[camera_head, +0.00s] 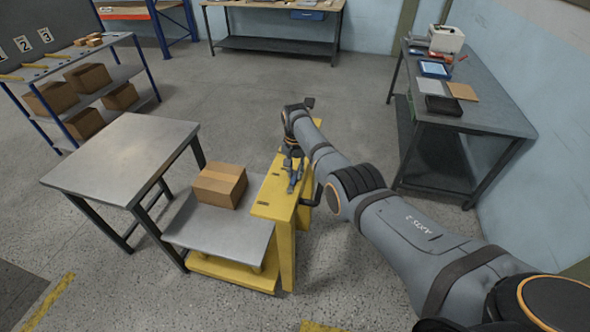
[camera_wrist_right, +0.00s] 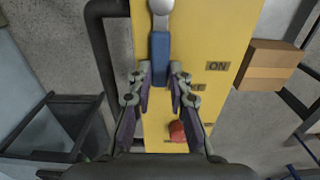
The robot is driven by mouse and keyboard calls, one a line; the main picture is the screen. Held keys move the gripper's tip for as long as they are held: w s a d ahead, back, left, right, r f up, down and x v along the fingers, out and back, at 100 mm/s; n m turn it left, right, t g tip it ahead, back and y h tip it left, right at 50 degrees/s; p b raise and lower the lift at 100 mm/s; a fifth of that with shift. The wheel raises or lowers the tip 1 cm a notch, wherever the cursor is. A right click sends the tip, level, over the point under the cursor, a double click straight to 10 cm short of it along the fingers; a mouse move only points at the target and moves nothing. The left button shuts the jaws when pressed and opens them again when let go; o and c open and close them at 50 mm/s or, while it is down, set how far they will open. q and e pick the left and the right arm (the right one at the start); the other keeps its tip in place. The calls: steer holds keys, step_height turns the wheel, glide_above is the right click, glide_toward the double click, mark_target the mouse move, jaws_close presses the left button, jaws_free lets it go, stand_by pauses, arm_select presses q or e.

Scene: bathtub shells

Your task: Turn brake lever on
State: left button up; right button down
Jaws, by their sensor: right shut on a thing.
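The brake lever (camera_wrist_right: 160,52) has a metal shaft and a blue grip, and lies in front of a yellow panel (camera_wrist_right: 200,30) in the right wrist view. My right gripper (camera_wrist_right: 161,78) is shut on the lower end of the blue grip, one finger on each side. The panel carries an "ON" label (camera_wrist_right: 217,66) to the right of the lever. A label below it is partly hidden by my finger. In the head view my right gripper (camera_head: 292,178) is at the top of the yellow cart post (camera_head: 275,200); the lever is hard to make out there. My left gripper is not in view.
A red knob (camera_wrist_right: 177,131) shows low on the panel between my fingers. A cardboard box (camera_head: 220,186) sits on the grey lift platform (camera_head: 215,235) beside the post. A metal table (camera_head: 120,155) stands to the left, a dark workbench (camera_head: 480,100) to the right. Open floor lies behind the cart.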

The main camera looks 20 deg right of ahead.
mark_target(295, 175)
steer(key=shift+f, duration=0.1)
stand_by(0.3)
steer(key=c, duration=1.2)
jaws_free()
step_height(295, 175, up, 12)
steer(key=shift+r, duration=0.1)
